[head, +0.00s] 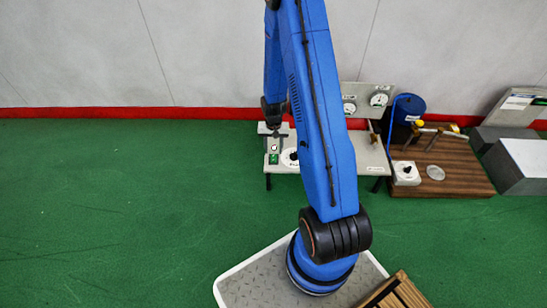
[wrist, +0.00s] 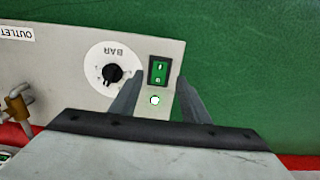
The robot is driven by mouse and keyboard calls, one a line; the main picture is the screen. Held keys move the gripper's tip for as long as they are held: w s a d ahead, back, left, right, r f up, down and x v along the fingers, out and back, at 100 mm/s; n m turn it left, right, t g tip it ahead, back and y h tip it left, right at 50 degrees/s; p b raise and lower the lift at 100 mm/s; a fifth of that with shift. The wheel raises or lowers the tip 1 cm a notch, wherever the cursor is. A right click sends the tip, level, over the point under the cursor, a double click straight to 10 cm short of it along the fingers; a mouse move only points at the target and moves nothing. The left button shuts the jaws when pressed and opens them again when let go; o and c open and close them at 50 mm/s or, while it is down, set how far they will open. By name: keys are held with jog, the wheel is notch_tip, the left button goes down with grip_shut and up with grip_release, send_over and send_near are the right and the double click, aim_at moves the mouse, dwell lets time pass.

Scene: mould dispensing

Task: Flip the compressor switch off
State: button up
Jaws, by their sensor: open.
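The compressor switch is a small green rocker (wrist: 159,72) in a black frame on a light grey panel (wrist: 80,30). It also shows in the head view (head: 273,159), near the panel's left end. A small white round lamp or button (wrist: 155,100) sits beside it. My gripper (wrist: 160,76) is open and empty. In the wrist view its two fingers frame the switch, one on each side; I cannot tell how far above it they are. In the head view my gripper (head: 273,128) is dark and appears just behind the switch.
A dial marked BAR with a black knob (wrist: 112,73) is close beside one finger. A brass outlet fitting (wrist: 17,105) stands on the panel. Gauges (head: 379,99), a blue cylinder (head: 408,108) and a wooden board (head: 455,165) are to the right. Green floor at left is clear.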

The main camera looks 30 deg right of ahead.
aim_at(274, 160)
jog(key=shift+f, duration=3.2)
